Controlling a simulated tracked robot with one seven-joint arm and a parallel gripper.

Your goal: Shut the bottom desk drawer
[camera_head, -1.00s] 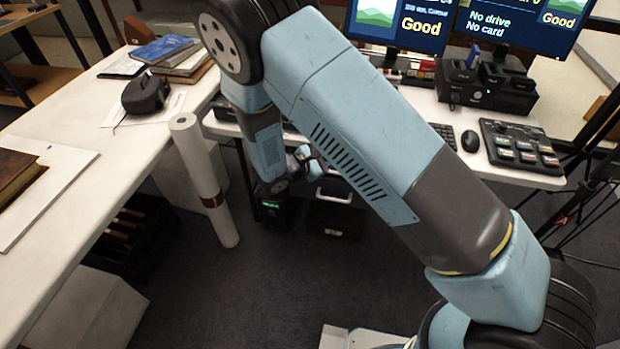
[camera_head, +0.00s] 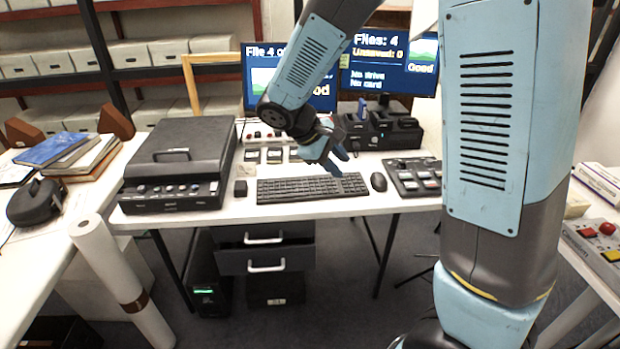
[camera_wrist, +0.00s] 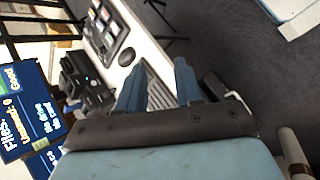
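The dark drawer unit stands under the back desk in the head view. Its bottom drawer (camera_head: 237,264) has a light bar handle and appears to stick out a little past the upper drawer (camera_head: 230,235); I cannot tell exactly how far. My gripper (camera_head: 341,158) is above the desk over the keyboard, up and to the right of the drawers, touching neither. In the wrist view its two blue fingers (camera_wrist: 159,75) are apart with nothing held between them.
The keyboard (camera_head: 312,188), mouse (camera_head: 378,181) and scanner (camera_head: 180,165) are on the desk (camera_head: 240,209). A white roll (camera_head: 118,275) leans at left. Floor right of the drawers looks clear.

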